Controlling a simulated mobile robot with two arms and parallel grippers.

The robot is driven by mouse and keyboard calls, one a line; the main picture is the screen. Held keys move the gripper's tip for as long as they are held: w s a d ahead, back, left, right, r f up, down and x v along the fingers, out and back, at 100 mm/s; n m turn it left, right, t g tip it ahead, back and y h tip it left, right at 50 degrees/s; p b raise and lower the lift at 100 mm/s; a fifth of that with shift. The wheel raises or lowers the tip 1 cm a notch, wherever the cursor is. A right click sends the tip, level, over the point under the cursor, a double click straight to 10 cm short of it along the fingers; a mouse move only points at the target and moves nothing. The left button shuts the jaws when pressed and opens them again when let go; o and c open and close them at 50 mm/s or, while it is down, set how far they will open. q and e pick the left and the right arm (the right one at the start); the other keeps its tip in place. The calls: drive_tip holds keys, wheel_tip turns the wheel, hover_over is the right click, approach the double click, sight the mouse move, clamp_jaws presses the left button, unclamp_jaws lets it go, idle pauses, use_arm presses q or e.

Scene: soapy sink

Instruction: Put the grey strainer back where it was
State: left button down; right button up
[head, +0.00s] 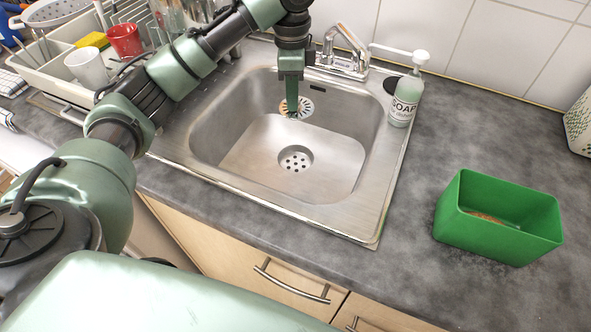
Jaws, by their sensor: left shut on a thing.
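My left gripper (291,113) reaches down over the back of the steel sink (230,160). It is shut on a small round grey strainer (304,104) with holes and some orange-brown bits on it. The gripper covers part of the strainer, and I cannot tell how high it is above the sink. The round drain (295,159) with dark holes lies in the sink floor, nearer to me than the strainer. My right gripper is not in view.
A soap bottle (405,100) and the tap (343,60) stand behind the sink. A green box (480,240) stands on the counter at right. A red cup (124,40), a white cup (87,68) and a dish rack crowd the left back. The counter right of the sink is mostly clear.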

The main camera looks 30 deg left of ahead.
sight(293, 164)
use_arm(q)
wheel_tip(293, 164, down, 20)
drive_tip(key=shift+w+a+f+b, duration=0.1)
drive_tip(key=shift+b, duration=0.2)
idle(0.3)
drive_tip(key=c, duration=1.4)
unclamp_jaws()
drive_tip(key=shift+c, duration=0.2)
wheel_tip(293, 164, up, 12)
